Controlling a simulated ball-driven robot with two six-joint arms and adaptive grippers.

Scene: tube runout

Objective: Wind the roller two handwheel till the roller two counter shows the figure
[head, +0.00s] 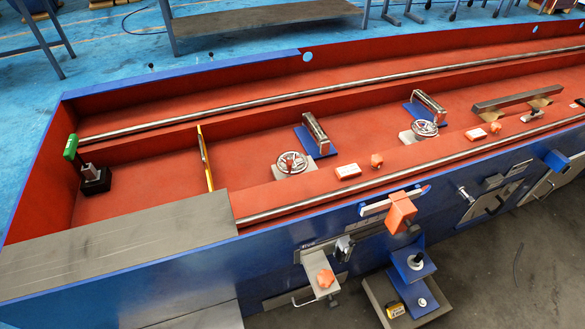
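Two handwheels show in the red trough. The nearer handwheel (292,163) stands on a grey block beside a roller on a blue bracket (308,142). The farther handwheel (425,128) stands beside a second roller on a blue bracket (414,110). An orange-and-white box (348,171), perhaps a counter, sits right of the nearer wheel. A similar box (475,134) sits right of the farther wheel. Their figures are too small to read, and no label tells me which is roller two. Neither gripper is in view.
A long steel rail (340,203) runs along the trough's near side. Orange knobs sit near both boxes. A grey plate (120,250) covers the near left end. An orange block (401,212) and a blue bracket (412,265) stick out from the blue front wall.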

